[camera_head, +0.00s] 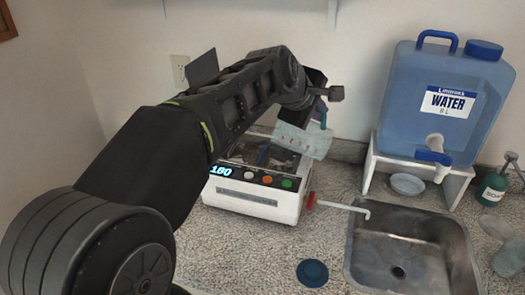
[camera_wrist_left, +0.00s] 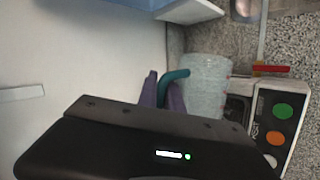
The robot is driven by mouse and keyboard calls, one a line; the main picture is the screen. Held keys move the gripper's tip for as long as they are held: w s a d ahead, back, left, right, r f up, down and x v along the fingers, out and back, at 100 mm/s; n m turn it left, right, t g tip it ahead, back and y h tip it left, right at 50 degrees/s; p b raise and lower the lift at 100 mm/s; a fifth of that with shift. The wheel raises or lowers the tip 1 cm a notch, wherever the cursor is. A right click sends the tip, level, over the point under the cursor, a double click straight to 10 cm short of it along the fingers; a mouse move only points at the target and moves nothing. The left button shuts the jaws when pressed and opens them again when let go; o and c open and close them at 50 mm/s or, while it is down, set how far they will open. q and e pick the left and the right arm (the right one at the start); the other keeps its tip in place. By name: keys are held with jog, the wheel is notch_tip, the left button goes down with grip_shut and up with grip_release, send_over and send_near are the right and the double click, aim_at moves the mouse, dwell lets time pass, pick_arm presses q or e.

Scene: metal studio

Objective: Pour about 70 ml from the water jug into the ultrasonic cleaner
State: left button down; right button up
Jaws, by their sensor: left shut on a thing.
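The water jug (camera_head: 302,140) is a clear, tilted vessel with a teal handle. It hangs above the ultrasonic cleaner (camera_head: 247,203), over its back right part. The cleaner is a white box with a dark open-looking top, a display reading 180 and several coloured buttons. My left gripper (camera_head: 319,108) is shut on the jug's handle. In the left wrist view, the fingers (camera_wrist_left: 163,92) close on the teal handle (camera_wrist_left: 171,84) beside the jug (camera_wrist_left: 206,85), with the cleaner (camera_wrist_left: 270,110) at the right. The water level and any stream cannot be made out. My right gripper is not in view.
A red valve and white drain spout (camera_head: 345,207) reach from the cleaner toward the sink (camera_head: 410,250). A blue water tank (camera_head: 440,105) stands on a white stand at the back right. A round blue lid (camera_head: 312,272) lies on the counter. A soap bottle (camera_head: 492,188) stands far right.

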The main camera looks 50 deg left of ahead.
pick_arm(q)
jog(key=shift+s+a+r+t+h+b, duration=0.15)
jog(key=shift+s+a+r+b, duration=0.05)
jog(key=shift+a, duration=0.15)
jog(key=shift+s+a+r+t+h+b, duration=0.15)
jog(key=shift+a+r, duration=0.05)
jog(key=shift+a, duration=0.15)
dwell(0.6)
jog(key=shift+a+r+n, duration=0.1)
jog(key=shift+r+n, duration=0.15)
jog(key=shift+n, duration=0.15)
dwell(0.5)
jog(key=shift+f, duration=0.1)
jog(key=shift+w+d+f+m+g+y+p, duration=0.25)
jog(key=shift+w+d+f, duration=0.2)
jog(key=shift+d, duration=0.2)
jog(key=shift+w+d+f+m+g+y+p, duration=0.2)
jog(key=shift+w+d+f+m+y, duration=0.1)
jog(key=shift+d+f, duration=0.25)
jog(key=shift+w+d, duration=0.15)
jog(key=shift+d, duration=0.2)
jog(key=shift+a, duration=0.15)
